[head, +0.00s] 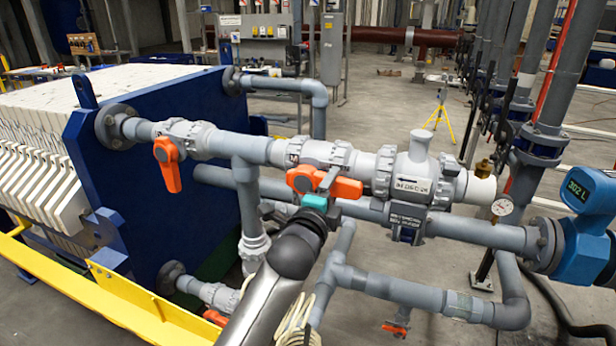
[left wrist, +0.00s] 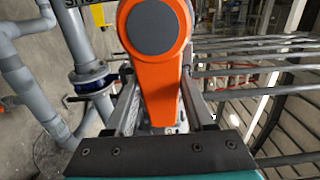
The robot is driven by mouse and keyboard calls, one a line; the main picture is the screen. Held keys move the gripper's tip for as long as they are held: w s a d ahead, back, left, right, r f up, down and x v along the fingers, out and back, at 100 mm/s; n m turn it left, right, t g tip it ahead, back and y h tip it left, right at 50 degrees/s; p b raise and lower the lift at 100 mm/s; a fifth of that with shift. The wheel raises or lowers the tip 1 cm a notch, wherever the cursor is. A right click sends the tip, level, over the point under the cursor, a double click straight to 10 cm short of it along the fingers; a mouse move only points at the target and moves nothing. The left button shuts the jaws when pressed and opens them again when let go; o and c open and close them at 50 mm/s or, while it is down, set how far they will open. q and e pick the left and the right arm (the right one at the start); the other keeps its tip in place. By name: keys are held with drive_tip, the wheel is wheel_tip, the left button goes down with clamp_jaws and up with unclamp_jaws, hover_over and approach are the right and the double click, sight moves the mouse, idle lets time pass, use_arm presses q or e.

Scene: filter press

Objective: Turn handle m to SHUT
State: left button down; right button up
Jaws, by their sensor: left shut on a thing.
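An orange valve handle (head: 347,188) sits on the upper grey pipe at the middle of the head view. It lies roughly along the pipe, with its middle partly hidden by my left gripper. My left gripper (head: 323,188) reaches it from below and is shut on it. In the left wrist view the handle (left wrist: 156,75) fills the top middle, with a round grey cap on its hub. Its narrow end lies between the two fingers of my left gripper (left wrist: 160,115). I cannot read the letter on the handle's tag. My right gripper is not in view.
Another orange handle (head: 167,165) hangs down on the same pipe to the left. A check valve (head: 410,170) and a gauge (head: 502,206) are to the right. A blue flow meter (head: 585,235) is at the far right. Grey pipes run close below.

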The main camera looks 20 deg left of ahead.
use_arm(q)
wheel_tip(320, 180, down, 2)
drive_tip(key=m, duration=0.3)
drive_tip(key=shift+a+m, duration=0.15)
drive_tip(key=shift+m, duration=0.25)
drive_tip(key=shift+a+f+m+p, duration=0.3)
drive_tip(key=shift+f+m, duration=0.2)
drive_tip(key=shift+m, duration=0.4)
drive_tip(key=a+f+m+p, duration=0.2)
drive_tip(key=a+m, duration=0.4)
drive_tip(key=m, duration=0.7)
drive_tip(key=shift+w+f, duration=0.15)
drive_tip(key=shift+f, duration=0.3)
drive_tip(key=shift+c, duration=2.1)
unclamp_jaws()
drive_tip(key=shift+o, duration=0.8)
drive_tip(key=shift+d, duration=0.15)
